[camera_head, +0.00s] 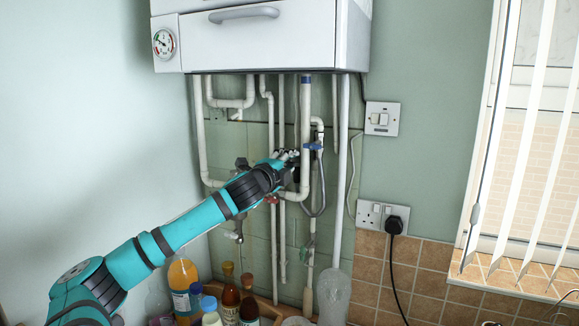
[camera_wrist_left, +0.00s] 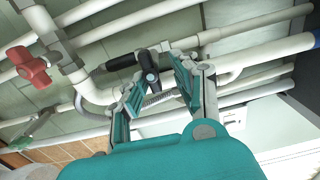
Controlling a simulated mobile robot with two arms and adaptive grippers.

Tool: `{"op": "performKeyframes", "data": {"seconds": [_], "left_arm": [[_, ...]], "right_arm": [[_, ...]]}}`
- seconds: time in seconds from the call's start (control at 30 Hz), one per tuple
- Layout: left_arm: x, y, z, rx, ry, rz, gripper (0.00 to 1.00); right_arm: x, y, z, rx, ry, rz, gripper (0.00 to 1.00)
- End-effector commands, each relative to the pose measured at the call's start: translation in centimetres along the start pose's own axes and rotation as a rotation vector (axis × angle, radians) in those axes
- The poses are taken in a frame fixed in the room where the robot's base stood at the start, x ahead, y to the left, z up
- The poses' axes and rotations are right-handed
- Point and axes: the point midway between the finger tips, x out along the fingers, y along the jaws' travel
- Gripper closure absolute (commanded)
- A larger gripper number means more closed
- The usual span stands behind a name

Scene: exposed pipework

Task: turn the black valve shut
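The black valve (camera_wrist_left: 147,68) shows in the left wrist view, with a dark lever handle (camera_wrist_left: 121,62) pointing left from its round hub. My left gripper (camera_wrist_left: 153,78) is open, with its two teal fingers apart. The hub appears between the fingertips; I cannot tell whether they touch it. In the head view my left gripper (camera_head: 288,163) reaches into the pipes below the boiler, and its wrist and fingers hide the black valve. My right gripper is in neither view.
A red valve (camera_wrist_left: 28,67) sits left in the wrist view. A blue valve (camera_head: 313,146) is just right of my gripper in the head view. White pipes (camera_head: 305,110) crowd around it under the boiler (camera_head: 260,40). Bottles (camera_head: 230,292) stand below the arm.

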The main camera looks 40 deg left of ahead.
Motion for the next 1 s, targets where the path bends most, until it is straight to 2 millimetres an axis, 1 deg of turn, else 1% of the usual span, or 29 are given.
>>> {"op": "performKeyframes", "data": {"seconds": [0.2, 0.27, 0.37, 0.43, 0.57, 0.63, 0.73, 0.87, 1.0], "left_arm": [[0.0, 0.4, -0.3, -0.002, 0.005, 0.007, 0.65], [0.0, 0.5, -0.3, -0.002, 0.006, 0.008, 0.65], [-0.4, 0.6, -0.3, 0.0, 0.006, 0.009, 0.65], [-1.0, 0.6, -0.2, 0.001, 0.006, 0.01, 0.65], [-3.0, 0.7, -0.3, 0.006, 0.007, 0.013, 0.65], [-4.1, 0.7, 0.0, 0.009, 0.002, 0.012, 0.65], [-5.8, 0.7, -0.2, 0.01, 0.006, 0.013, 0.65], [-7.4, 0.5, 0.1, 0.01, 0.0, 0.01, 0.65], [-8.9, 0.6, -0.1, 0.01, 0.005, 0.012, 0.65]], "right_arm": [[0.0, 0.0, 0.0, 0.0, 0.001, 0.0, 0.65], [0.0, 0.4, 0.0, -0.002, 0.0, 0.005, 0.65], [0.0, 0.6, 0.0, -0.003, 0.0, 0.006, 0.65], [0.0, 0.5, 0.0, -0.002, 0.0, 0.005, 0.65], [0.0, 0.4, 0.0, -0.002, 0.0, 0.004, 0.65], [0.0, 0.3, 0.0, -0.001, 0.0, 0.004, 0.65], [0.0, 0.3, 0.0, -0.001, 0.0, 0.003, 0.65], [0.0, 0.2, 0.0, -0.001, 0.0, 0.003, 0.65], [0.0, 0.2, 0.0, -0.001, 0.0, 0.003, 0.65]]}}
